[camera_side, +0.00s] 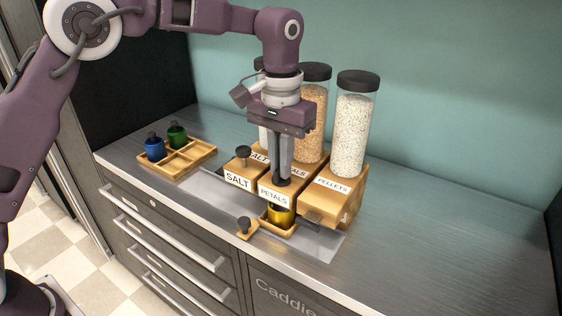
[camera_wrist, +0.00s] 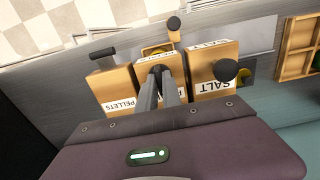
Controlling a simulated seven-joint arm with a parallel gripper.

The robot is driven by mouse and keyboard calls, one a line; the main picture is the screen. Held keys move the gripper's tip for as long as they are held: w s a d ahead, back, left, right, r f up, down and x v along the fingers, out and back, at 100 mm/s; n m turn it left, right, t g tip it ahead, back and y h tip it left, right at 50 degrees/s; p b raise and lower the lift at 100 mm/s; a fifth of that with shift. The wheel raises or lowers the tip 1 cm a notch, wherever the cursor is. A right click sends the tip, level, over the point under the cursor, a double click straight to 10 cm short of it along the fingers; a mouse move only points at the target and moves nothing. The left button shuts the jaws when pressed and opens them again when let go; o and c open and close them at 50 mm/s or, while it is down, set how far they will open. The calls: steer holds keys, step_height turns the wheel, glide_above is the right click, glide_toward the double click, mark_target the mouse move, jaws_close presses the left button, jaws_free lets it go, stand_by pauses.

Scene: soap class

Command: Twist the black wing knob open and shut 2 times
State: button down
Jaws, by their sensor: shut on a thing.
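Three wooden dispensers labelled SALT, PETALS and PELLETS stand side by side on the counter. My gripper (camera_side: 282,176) points down at the PETALS dispenser (camera_side: 274,196), in the middle. Its fingers are shut on the black wing knob (camera_side: 282,182) on that block's top. In the wrist view the fingers (camera_wrist: 158,80) come together there and hide most of the knob, so its turn angle is unclear. A yellow metallic container (camera_side: 281,215) sits below the PETALS front in a small wooden holder. Its contents cannot be seen.
The SALT block has its own black knob (camera_side: 243,152); PELLETS has a dark handle (camera_wrist: 102,53). Tall clear jars, such as the white-filled one (camera_side: 351,130), stand behind. A wooden tray (camera_side: 197,160) with blue and green bottles sits left. The counter's right side is clear.

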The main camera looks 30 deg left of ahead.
steer(key=m, duration=0.7)
stand_by(0.6)
steer(key=c, duration=1.5)
jaws_free()
step_height(320, 180, up, 7)
steer(key=shift+r, duration=0.1)
